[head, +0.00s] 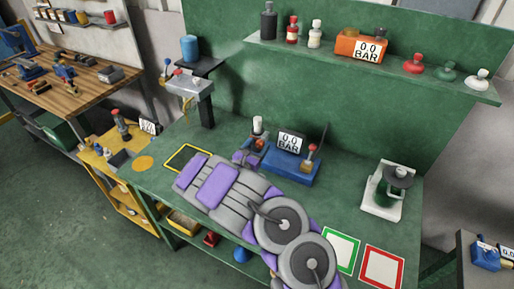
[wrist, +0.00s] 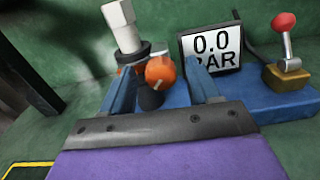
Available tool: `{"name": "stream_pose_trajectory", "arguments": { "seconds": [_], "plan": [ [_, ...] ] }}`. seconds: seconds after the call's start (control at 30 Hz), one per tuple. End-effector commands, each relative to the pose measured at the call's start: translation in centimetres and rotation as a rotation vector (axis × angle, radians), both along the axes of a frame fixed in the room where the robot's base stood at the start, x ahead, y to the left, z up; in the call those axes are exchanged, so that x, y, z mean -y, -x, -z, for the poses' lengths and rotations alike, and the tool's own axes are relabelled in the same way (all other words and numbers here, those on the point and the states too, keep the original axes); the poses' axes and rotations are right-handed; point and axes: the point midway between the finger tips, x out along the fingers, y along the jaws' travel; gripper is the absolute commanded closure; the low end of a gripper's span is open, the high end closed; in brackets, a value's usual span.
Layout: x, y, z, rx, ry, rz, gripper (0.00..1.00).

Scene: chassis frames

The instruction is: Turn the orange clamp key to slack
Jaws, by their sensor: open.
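The orange clamp key (wrist: 160,71) is on a dark post at the left end of the blue fixture (wrist: 262,100), just below a white hexagonal part (wrist: 124,26) in a dark collar. My gripper (wrist: 162,82) is open, and its two blue fingers straddle the key in the picture. I cannot tell whether either finger touches it. In the head view my gripper (head: 245,157) reaches the left end of the fixture (head: 290,170), and the white part (head: 257,124) rises behind it.
A gauge (head: 290,142) on the fixture reads 0.0 BAR. A red-knobbed lever (wrist: 284,40) stands at the right. A green and white device (head: 386,190) stands on the bench's right. Yellow, green and red outlined squares mark the bench; a shelf (head: 370,68) hangs above.

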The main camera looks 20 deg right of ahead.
Motion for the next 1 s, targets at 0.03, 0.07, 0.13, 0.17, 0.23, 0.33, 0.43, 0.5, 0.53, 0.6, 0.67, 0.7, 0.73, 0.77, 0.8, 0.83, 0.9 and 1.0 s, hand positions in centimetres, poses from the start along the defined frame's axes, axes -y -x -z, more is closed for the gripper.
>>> {"name": "stream_pose_trajectory", "arguments": {
  "seconds": [0.03,0.07,0.13,0.17,0.23,0.33,0.43,0.5,0.53,0.6,0.67,0.7,0.73,0.77,0.8,0.83,0.9,1.0],
  "plan": [
    [-0.01,0.01,0.00,0.000,0.000,0.000,0.39],
    [-0.02,0.00,0.00,0.000,0.000,0.000,0.39],
    [-0.02,0.01,0.01,0.000,0.000,0.000,0.45],
    [-0.02,0.01,0.01,0.000,0.000,0.000,0.48],
    [-0.02,0.02,0.01,0.000,0.000,0.000,0.54],
    [-0.02,0.02,0.02,0.000,0.000,0.000,0.64],
    [-0.03,0.01,0.01,0.000,0.000,0.000,0.74],
    [-0.04,0.00,0.01,0.000,0.000,0.000,0.80],
    [-0.04,0.00,0.02,0.000,0.000,0.000,0.83],
    [-0.06,-0.01,0.01,0.000,0.000,0.000,0.90],
    [-0.06,-0.02,0.01,0.000,0.000,-0.001,0.95],
    [-0.06,-0.02,0.02,0.001,-0.001,-0.001,0.95],
    [-0.05,-0.01,0.02,0.004,-0.003,-0.001,0.95],
    [-0.04,-0.03,0.03,0.009,-0.007,-0.001,0.95],
    [-0.03,-0.04,0.05,0.023,-0.016,-0.001,0.95],
    [-0.01,-0.03,0.07,0.034,-0.025,0.000,0.95],
    [-0.04,-0.06,0.06,0.063,-0.046,-0.002,0.95],
    [-0.02,-0.03,0.05,0.094,-0.071,-0.001,0.95]
  ]
}}
